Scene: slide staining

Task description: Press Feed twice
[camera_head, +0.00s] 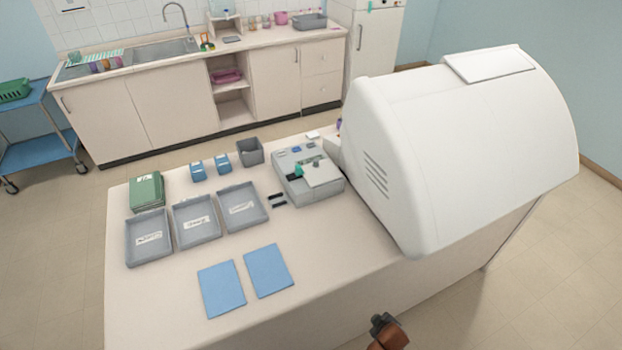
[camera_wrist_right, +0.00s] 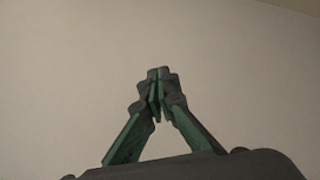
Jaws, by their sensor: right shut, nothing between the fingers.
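A small grey machine (camera_head: 312,186) with blue and dark buttons and a teal-green part on top stands on the table beside the large white hooded machine (camera_head: 470,140). No label reading Feed is legible at this size. My right gripper shows in the right wrist view (camera_wrist_right: 158,85), its green-lined fingers closed together at the tips with nothing between them. Behind them is only a plain beige surface. A dark-tipped brown part of my arm (camera_head: 388,331) shows at the bottom of the head view, off the table's front edge and well apart from the grey machine. My left gripper is not in view.
The table (camera_head: 170,310) holds three grey labelled trays (camera_head: 133,262), two blue sheets (camera_head: 221,288), a green stack (camera_head: 147,190), small blue boxes (camera_head: 198,171) and a dark grey bin (camera_head: 250,151). The white hood rises high at the right.

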